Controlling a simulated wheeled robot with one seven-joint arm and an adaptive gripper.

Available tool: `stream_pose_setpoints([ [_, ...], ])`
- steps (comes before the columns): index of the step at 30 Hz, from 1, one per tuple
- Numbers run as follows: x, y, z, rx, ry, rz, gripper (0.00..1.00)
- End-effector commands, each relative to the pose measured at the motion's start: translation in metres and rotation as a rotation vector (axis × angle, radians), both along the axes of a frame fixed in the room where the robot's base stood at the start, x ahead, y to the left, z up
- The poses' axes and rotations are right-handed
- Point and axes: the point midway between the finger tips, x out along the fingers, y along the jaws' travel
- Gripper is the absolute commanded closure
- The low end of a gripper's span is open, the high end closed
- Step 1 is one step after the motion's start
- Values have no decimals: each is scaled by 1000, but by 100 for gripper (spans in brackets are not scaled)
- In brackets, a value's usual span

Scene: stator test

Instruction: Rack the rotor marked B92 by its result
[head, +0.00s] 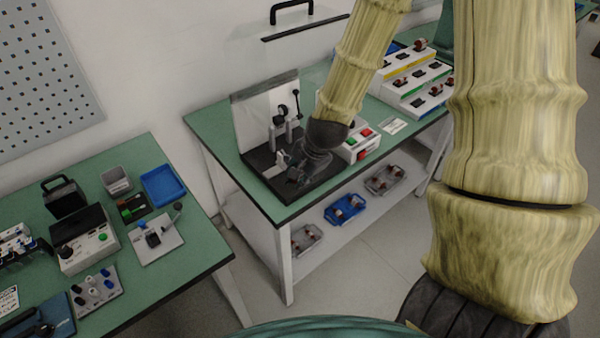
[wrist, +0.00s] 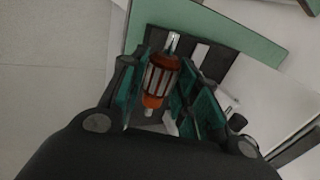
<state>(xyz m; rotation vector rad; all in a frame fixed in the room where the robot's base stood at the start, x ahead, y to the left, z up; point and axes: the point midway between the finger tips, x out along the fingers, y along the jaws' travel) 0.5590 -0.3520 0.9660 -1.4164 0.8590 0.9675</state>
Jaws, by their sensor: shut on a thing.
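My gripper (wrist: 163,85) is shut on an orange rotor (wrist: 160,82) with dark slots and a silver shaft end, seen between the green finger pads in the wrist view. No marking can be read on it. In the head view my gripper (head: 297,172) is low over the dark base of the test stand (head: 262,160), and the rotor is hard to make out there. White stepped racks (head: 415,82) with yellow, green and blue stripes stand behind on the right of the same bench, with some rotors on them.
A control box (head: 358,148) with green and red buttons stands just right of my gripper. Below, a shelf carries a blue tray (head: 345,209) and grey trays (head: 306,239). The left bench (head: 190,262) holds instruments and a blue bin (head: 163,186). A floor gap separates the benches.

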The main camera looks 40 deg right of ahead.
Motion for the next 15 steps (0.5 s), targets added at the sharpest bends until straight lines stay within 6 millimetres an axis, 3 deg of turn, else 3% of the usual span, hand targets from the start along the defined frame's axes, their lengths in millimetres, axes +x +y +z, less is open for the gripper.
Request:
stream_pose_setpoints([
  [15, 0, 0, 38, 0, -1, -1, 100],
])
